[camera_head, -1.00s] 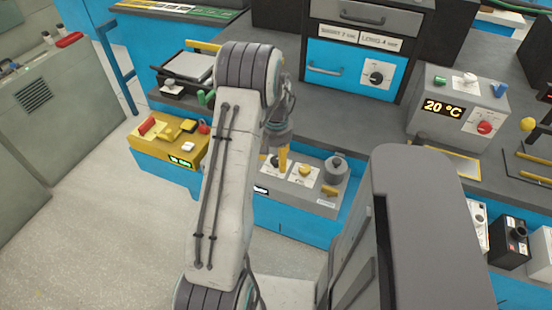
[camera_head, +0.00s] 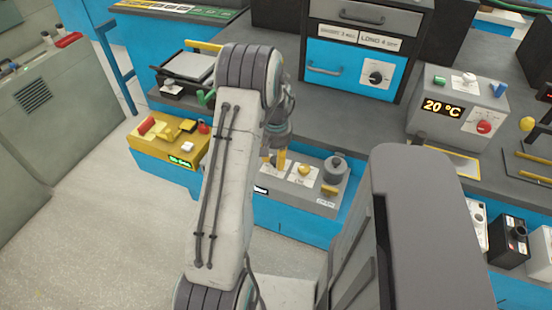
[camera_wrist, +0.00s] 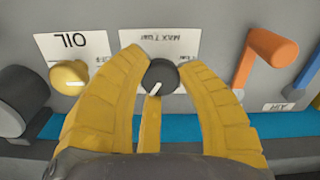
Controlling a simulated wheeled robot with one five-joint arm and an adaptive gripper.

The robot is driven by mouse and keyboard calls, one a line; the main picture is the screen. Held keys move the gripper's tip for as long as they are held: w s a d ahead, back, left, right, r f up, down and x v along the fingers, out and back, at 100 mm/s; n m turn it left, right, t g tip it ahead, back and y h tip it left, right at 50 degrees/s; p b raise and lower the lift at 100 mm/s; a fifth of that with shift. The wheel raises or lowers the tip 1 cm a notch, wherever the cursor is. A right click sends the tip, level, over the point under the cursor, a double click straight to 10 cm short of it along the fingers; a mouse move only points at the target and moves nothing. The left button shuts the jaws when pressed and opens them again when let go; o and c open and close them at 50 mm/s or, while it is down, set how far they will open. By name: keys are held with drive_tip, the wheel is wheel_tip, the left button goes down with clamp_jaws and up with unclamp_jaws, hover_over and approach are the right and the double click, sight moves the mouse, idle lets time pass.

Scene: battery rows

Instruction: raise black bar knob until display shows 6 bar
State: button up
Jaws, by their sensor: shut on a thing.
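The black bar knob (camera_wrist: 162,76), with a white pointer line, sits on the grey panel in the wrist view. My gripper (camera_wrist: 160,80) has its yellow fingers on both sides of the knob, closed on it. In the head view my gripper (camera_head: 275,160) is over the left part of the grey control box (camera_head: 318,203), and the knob is hidden behind the fingers. A small dark display (camera_head: 260,190) with white characters shows at the box's front, partly covered by my arm and too small to read.
A yellow knob (camera_wrist: 70,75) and a grey cylinder (camera_wrist: 22,100) are left of the knob in the wrist view. An orange lever (camera_wrist: 265,55) stands to the right. A yellow box (camera_head: 160,150) is left of my arm in the head view.

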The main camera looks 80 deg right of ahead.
drive_tip(key=shift+c, duration=1.4)
drive_tip(key=shift+f+m, duration=0.1)
drive_tip(key=shift+m, duration=0.2)
drive_tip(key=m+b, duration=0.1)
drive_tip(key=m, duration=0.2)
drive_tip(key=shift+m+b, duration=0.35)
drive_tip(key=shift+m, duration=0.05)
drive_tip(key=m, duration=0.3)
drive_tip(key=shift+a+m+b, duration=0.1)
drive_tip(key=shift+m+b, duration=0.2)
drive_tip(key=shift+b, duration=0.1)
drive_tip(key=shift+m+b, duration=0.3)
drive_tip(key=shift+m, duration=1.6)
drive_tip(key=o, duration=1.2)
